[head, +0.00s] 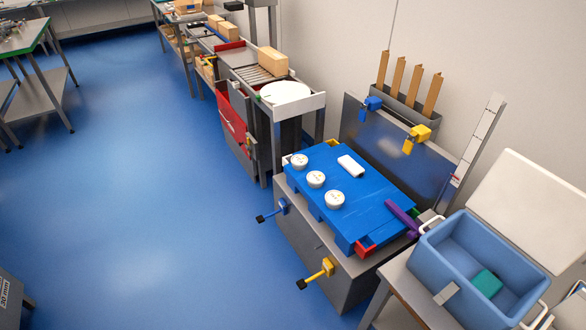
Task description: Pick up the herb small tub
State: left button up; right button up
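Three small round white tubs stand in a row on a blue slab-like carrier (345,207) on a grey metal stand: the far tub (299,160), the middle tub (316,179) and the near tub (335,199). Their lids carry markings too small to read, so I cannot tell which one is herb. A white rectangular piece (351,166) lies on the carrier to their right. Neither of my grippers is in view.
A blue cool box (437,265) with a raised white lid (532,207) and a teal block (487,283) inside stands at the right. Blue (283,207) and yellow (326,268) handles stick out from the stand. The blue floor (130,190) to the left is clear.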

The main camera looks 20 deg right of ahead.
aim_at(316, 178)
jog(key=z, duration=0.35)
jog(key=i, duration=0.85)
jog(key=z, duration=1.1)
jog(key=i, duration=0.45)
jog(key=z, duration=0.5)
